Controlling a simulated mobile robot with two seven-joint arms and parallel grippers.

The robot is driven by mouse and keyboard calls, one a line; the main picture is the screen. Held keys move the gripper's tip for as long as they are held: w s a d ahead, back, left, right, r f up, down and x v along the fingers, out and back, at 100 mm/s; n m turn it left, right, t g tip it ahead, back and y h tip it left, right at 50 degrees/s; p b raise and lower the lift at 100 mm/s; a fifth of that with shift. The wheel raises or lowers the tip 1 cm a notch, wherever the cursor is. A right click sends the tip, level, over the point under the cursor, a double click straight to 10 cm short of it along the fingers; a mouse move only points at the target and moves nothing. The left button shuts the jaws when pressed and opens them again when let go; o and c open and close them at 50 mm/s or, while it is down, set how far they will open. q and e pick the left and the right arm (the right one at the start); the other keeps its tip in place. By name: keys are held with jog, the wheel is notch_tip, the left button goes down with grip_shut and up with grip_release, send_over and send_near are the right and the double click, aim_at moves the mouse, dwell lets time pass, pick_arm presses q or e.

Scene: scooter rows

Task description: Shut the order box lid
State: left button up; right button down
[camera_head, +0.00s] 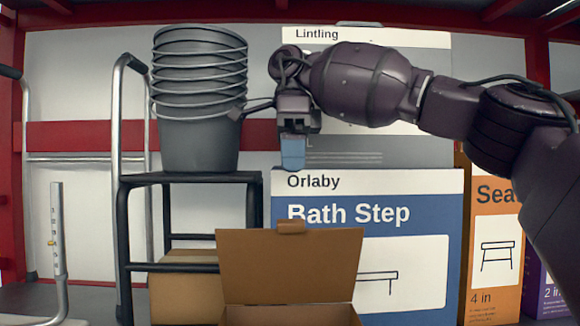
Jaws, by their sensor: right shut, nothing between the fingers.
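The order box (290,315) is a brown cardboard box at the bottom middle of the head view. Its lid (290,262) stands up, open, at the back of the box, with a small tab (291,227) at its top edge. The inside of the box is mostly cut off by the frame. My right gripper (293,155) is above the lid, pointing down, with its blue fingertips together and empty. It is apart from the lid. My left gripper is not in view.
A stack of grey buckets (198,140) stands on a black stool (190,178) at the left. A large blue Bath Step carton (420,255) stands behind the lid, with an orange carton (495,250) to its right. Red shelf posts (537,90) frame the space.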

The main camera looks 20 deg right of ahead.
jog(key=b, duration=0.1)
send_over(292, 239)
jog(key=f, duration=0.6)
jog(key=shift+w+d+f, duration=0.2)
jog(key=shift+w+f, duration=0.05)
jog(key=shift+f, duration=0.1)
jog(key=shift+w+f, duration=0.1)
jog(key=shift+f, duration=0.2)
jog(key=shift+a, duration=0.1)
